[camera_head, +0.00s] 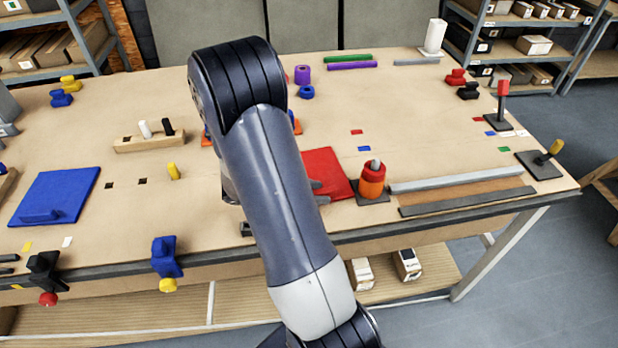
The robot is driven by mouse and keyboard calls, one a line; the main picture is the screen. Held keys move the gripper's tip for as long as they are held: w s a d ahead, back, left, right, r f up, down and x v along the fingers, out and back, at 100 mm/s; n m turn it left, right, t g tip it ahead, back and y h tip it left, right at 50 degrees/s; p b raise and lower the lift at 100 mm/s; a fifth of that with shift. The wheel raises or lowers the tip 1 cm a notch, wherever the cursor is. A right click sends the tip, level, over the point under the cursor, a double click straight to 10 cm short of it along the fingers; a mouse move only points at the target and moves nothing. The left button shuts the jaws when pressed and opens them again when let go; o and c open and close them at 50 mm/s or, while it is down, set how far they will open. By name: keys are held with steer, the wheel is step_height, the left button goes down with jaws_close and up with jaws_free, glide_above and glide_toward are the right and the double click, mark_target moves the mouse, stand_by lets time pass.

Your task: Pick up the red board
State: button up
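The red board (328,167) lies on the table in the middle of the head view, and my arm covers its left part. Whether it has a handle like the blue board's is hidden. My gripper (319,192) is mostly hidden behind my arm. Two grey fingertips show at the arm's right edge, over or beside the red board's lower left part. I cannot tell whether they touch the board or hold anything.
A red and orange stack on a peg (372,182) stands close to the board's right. Grey bars (455,180) lie further right. A blue board (56,192) with a bar-like handle lies at the left. Blue and black clamp-like pieces (165,258) sit on the front edge.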

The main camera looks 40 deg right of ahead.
jaws_close()
steer(key=shift+r, duration=0.1)
stand_by(0.4)
